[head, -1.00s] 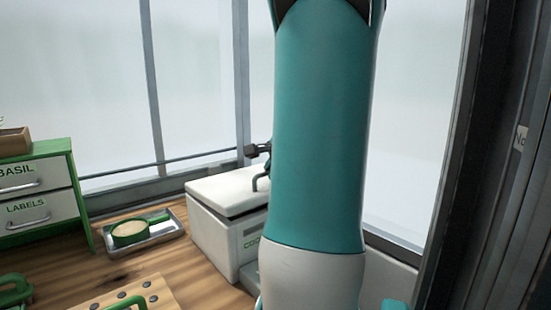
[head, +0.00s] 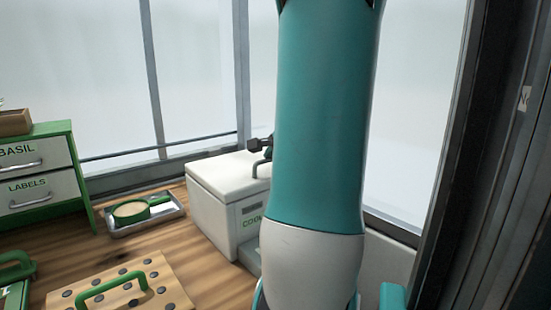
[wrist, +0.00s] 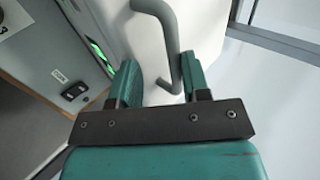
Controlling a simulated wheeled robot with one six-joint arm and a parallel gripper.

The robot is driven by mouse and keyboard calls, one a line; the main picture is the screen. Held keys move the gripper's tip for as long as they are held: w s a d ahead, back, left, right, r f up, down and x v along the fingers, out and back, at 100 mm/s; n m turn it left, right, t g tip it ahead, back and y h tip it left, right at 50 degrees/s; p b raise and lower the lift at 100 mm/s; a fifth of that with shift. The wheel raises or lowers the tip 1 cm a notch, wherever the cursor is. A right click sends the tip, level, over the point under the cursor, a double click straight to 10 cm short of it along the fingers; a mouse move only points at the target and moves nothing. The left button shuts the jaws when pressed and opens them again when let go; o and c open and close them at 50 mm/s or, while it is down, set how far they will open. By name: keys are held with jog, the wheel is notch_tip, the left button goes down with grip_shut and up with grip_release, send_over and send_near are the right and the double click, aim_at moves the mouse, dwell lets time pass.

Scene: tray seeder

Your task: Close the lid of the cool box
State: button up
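The white cool box (head: 215,215) stands on the wooden bench, partly hidden behind my arm in the head view. Its white lid (head: 222,173) lies flat on the box there, with no clear gap along the visible edge. The hidden right part cannot be checked. In the wrist view, my gripper (wrist: 160,62) is open, its two teal fingers apart. A grey bent handle (wrist: 168,30) runs between them, close to the right finger; I cannot tell whether they touch. A white surface of the cool box (wrist: 145,60) fills the view behind the fingers.
A green and white drawer unit (head: 45,185) stands at far left. Glass panes rise behind, and a dark frame (head: 480,150) stands at right.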

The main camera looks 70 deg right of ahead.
jog(key=p+v, duration=0.1)
jog(key=v, duration=1.1)
jog(key=shift+p, duration=0.4)
jog(key=w+a+f+n+g+y+p, duration=0.15)
jog(key=w+a+n+y, duration=0.25)
jog(key=w+a+n, duration=0.45)
jog(key=w+a+f+n+g+y, duration=0.1)
jog(key=w+a+f+n+y, duration=0.15)
jog(key=w+a+n, duration=0.6)
jog(key=s+a+f+n+g+y, duration=0.1)
jog(key=s+a+n, duration=0.3)
jog(key=a, duration=0.9)
jog(key=s+a+f+n+g+y+p, duration=0.1)
jog(key=s+a+n+g, duration=0.3)
jog(key=a+n, duration=0.5)
jog(key=s+a+f, duration=0.1)
jog(key=a, duration=0.3)
jog(key=shift+a+n, duration=0.2)
jog(key=shift+n, duration=0.2)
